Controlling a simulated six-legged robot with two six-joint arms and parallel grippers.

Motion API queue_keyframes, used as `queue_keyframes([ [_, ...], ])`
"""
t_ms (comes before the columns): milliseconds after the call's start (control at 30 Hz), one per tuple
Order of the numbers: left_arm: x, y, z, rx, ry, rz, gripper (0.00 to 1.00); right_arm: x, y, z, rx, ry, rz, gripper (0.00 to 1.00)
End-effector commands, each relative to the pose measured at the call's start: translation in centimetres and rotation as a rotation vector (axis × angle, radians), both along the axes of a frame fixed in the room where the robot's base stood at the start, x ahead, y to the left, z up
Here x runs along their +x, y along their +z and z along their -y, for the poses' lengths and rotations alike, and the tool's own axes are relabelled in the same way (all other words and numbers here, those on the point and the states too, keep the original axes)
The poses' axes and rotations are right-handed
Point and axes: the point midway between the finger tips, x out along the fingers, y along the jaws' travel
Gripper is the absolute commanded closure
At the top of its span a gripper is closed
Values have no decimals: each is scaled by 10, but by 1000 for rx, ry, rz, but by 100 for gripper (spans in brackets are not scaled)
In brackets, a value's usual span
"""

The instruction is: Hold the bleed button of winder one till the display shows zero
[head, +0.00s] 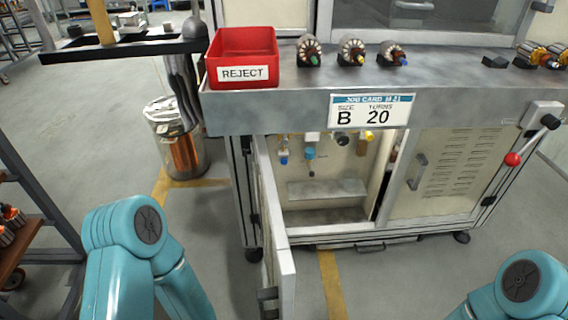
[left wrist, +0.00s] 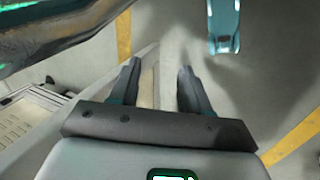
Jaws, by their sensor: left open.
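The winder (head: 262,118) stands ahead in the head view with a job card (head: 371,111) reading size B, turns 20. Its left cabinet door (head: 270,210) is swung open toward me. Inside the cabinet hang small fittings: a blue-topped one (head: 309,154), a yellow-topped one (head: 369,136) and a dark round one (head: 342,139). I cannot tell which, if any, is the bleed button, and no display reading is legible. My left gripper (left wrist: 157,75) is open and empty over the floor in the left wrist view. My right gripper is out of view.
A red reject bin (head: 243,75) and several armatures (head: 352,51) sit on the winder's top. The open door's edge juts into the floor space before the cabinet.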

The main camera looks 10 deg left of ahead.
Motion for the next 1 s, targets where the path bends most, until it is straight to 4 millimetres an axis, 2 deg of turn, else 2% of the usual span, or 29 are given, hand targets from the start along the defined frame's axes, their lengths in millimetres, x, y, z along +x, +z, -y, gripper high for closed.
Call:
queue_keyframes([
  [233,0,0,0,0,0,0,53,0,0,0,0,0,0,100],
  [367,0,0,0,0,0,0,96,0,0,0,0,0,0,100],
  [400,0,0,0,0,0,0,100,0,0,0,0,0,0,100],
  [1000,0,0,0,0,0,0,100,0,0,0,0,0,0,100],
])
